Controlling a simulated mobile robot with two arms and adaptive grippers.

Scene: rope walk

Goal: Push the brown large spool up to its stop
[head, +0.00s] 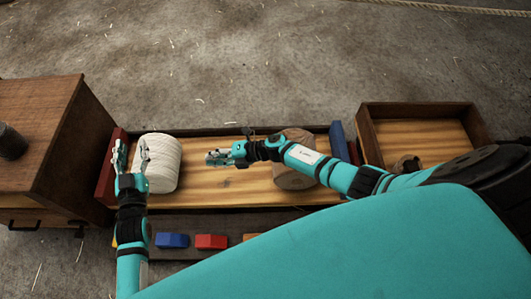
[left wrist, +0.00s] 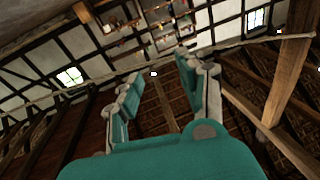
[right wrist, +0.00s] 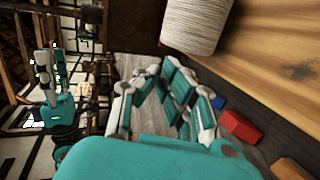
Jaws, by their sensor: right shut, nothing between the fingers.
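The brown large spool (head: 291,180) lies in the long wooden tray (head: 230,196), towards its right end near a blue end block (head: 338,142). My right forearm crosses over it and hides its middle. My right gripper (head: 212,157) is shut and empty, over the tray floor to the left of the brown spool. A white spool (head: 163,160) lies at the tray's left end near a red end block (head: 108,168). It also shows in the right wrist view (right wrist: 196,25). My left gripper (head: 132,152) is open and empty, pointing up beside the white spool.
A wooden cabinet (head: 45,130) stands at the left with a dark cylinder (head: 11,142) on it. An open wooden box (head: 417,110) stands at the right, holding a small brown object (head: 407,164). Blue (head: 172,240) and red (head: 211,241) blocks lie along the tray's front. Floor behind is clear.

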